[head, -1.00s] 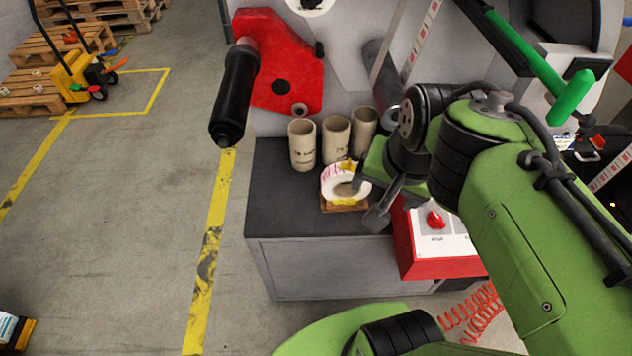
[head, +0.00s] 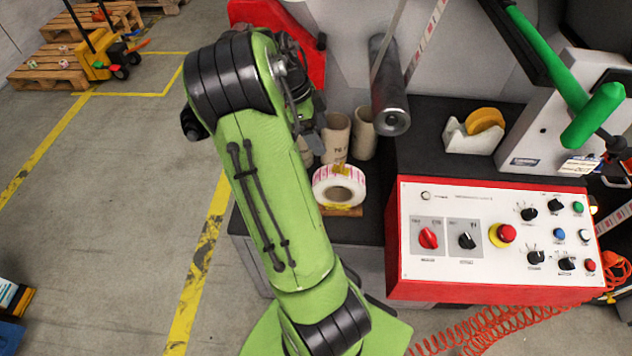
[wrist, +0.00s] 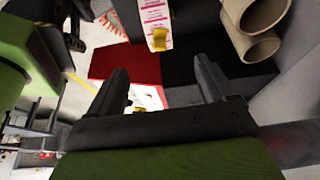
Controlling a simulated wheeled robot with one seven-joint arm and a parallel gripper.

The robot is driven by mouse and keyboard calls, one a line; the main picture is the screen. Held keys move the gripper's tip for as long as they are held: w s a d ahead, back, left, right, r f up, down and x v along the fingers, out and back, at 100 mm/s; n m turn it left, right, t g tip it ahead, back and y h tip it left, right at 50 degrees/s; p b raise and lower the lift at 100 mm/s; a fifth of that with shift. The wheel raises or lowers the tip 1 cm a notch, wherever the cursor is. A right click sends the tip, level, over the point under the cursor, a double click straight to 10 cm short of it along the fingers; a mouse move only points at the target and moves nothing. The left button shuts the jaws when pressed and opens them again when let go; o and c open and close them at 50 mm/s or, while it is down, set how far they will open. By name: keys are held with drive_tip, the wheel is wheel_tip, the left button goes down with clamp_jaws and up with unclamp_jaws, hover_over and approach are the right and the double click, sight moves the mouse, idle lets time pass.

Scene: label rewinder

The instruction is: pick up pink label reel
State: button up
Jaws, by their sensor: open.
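The pink label reel (head: 324,194) is a white roll with pink-printed labels and a yellow tab. In the wrist view the reel's labelled side (wrist: 155,13) shows at the top edge, beyond my fingertips. My gripper (wrist: 162,78) is open, with its two dark fingers apart and no reel between them. In the head view my arm hides most of the gripper, which is up and to the left of the reel and apart from it.
Several cardboard cores (head: 363,133) stand just behind the reel. A red control box (head: 490,293) with a white button panel borders the bench on the right. A steel roller (head: 388,85) juts out above. A white holder (head: 470,138) with a yellow-orange roll sits further right.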

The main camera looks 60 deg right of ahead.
sight(340, 172)
drive_tip(key=b+x, duration=0.3)
drive_tip(key=x, duration=1.2)
drive_tip(key=shift+s+f+b, duration=0.15)
drive_tip(key=shift+f+b, duration=0.15)
clamp_jaws()
drive_tip(key=shift+r, duration=0.1)
